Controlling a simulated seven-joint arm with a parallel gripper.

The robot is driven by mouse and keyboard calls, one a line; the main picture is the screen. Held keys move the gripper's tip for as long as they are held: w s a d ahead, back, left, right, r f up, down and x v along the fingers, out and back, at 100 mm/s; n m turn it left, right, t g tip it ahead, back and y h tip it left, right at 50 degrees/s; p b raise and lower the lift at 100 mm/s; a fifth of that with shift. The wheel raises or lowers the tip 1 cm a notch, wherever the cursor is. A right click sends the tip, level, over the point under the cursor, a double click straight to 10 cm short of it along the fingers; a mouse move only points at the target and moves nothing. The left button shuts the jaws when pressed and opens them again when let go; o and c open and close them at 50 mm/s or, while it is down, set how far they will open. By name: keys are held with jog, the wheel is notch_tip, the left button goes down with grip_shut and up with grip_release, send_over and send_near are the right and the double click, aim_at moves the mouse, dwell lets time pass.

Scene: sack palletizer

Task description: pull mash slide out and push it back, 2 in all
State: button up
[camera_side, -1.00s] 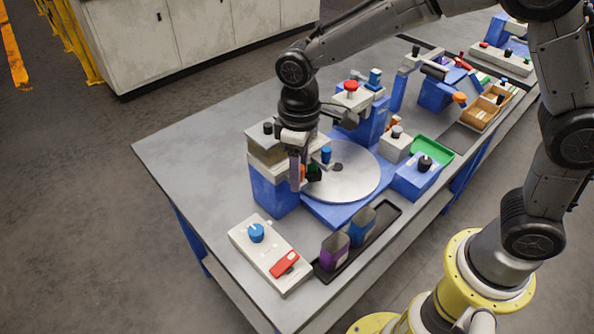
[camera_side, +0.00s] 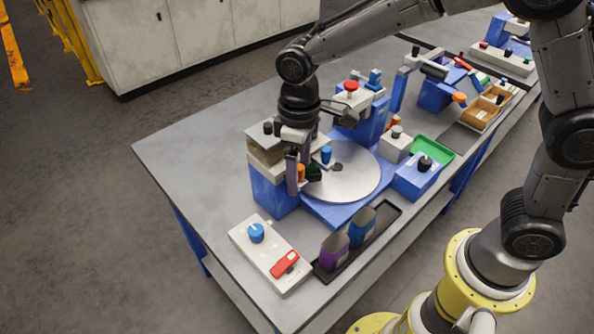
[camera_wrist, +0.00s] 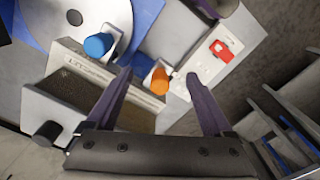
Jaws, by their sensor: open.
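An orange knob (camera_wrist: 160,80), which looks like the handle of the mash slide, shows between my fingertips in the wrist view. In the side view the orange knob (camera_side: 301,172) sits at the front of a blue and pale hopper station (camera_side: 272,192), beside the round plate. My gripper (camera_wrist: 159,74) is open, one finger to each side of the knob in the picture. I cannot tell whether the fingers touch it. In the side view my gripper (camera_side: 293,178) points down just beside the knob. The slide itself is mostly hidden, so its position is unclear.
A round grey turntable (camera_side: 348,178) lies right of the hopper. Blue knobs (camera_wrist: 98,44) stand close by. A pale control box (camera_side: 268,262) with a blue dial and red switch is in front. A black tray (camera_side: 384,229) holds a purple and a blue sack.

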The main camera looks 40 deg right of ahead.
jog(key=shift+r, duration=2)
jog(key=shift+r, duration=0.1)
jog(key=shift+r, duration=1.7)
jog(key=s+d+r+m+t, duration=0.3)
jog(key=s+d+r, duration=0.5)
jog(key=d+r, duration=0.25)
jog(key=s+d+f+m+t, duration=0.1)
jog(key=s+d+f, duration=0.1)
jog(key=s, duration=0.4)
jog(key=s+d+f+m+t, duration=0.1)
jog(key=s+d+f+m, duration=0.1)
jog(key=s, duration=0.4)
notch_tip(320, 180, down, 3)
jog(key=shift+d+r+t, duration=0.1)
jog(key=shift+d+t, duration=0.2)
jog(key=shift+d, duration=0.45)
